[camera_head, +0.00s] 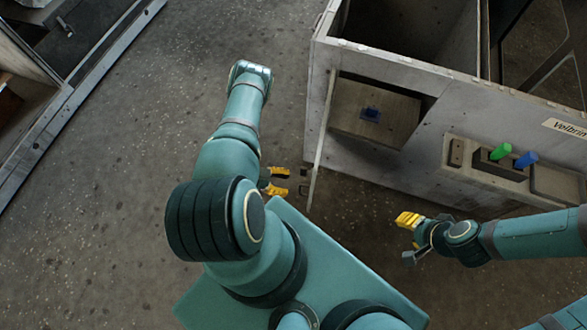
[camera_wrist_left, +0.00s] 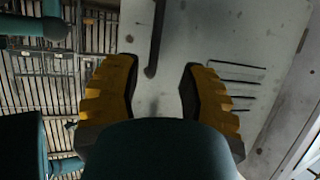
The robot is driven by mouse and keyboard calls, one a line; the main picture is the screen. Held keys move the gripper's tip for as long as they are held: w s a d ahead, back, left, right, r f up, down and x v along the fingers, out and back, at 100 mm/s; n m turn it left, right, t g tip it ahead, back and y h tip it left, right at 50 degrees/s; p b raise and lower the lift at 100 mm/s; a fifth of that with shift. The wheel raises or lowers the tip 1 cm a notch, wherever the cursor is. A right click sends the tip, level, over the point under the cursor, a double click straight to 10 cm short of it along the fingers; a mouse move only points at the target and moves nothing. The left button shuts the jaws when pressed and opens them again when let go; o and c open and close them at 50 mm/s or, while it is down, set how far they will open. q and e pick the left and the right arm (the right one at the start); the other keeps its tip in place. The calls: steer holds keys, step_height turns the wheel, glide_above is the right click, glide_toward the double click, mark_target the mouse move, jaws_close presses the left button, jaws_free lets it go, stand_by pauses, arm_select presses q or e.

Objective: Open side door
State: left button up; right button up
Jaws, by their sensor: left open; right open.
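The side door (camera_head: 321,140) is a thin pale panel seen nearly edge-on in the head view. It stands out from the left edge of the grey blower housing (camera_head: 425,95), and the opening beside it is uncovered. My left gripper (camera_head: 278,182) is open just left of the door's near end. The left wrist view shows the door's face (camera_wrist_left: 240,45) with slots and a dark bar handle (camera_wrist_left: 155,40) ahead of the gap between the open yellow fingers (camera_wrist_left: 163,90). Contact with the handle cannot be told. My right gripper (camera_head: 408,222) is open and empty in front of the housing.
A panel with a green switch (camera_head: 501,151) and a blue switch (camera_head: 526,159) is on the housing front. Grey floor (camera_head: 120,160) is clear at left, up to a frame (camera_head: 75,95).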

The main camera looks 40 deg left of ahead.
arm_select(q)
steer(key=shift+v, duration=1.75)
steer(key=shift+a+r, duration=0.1)
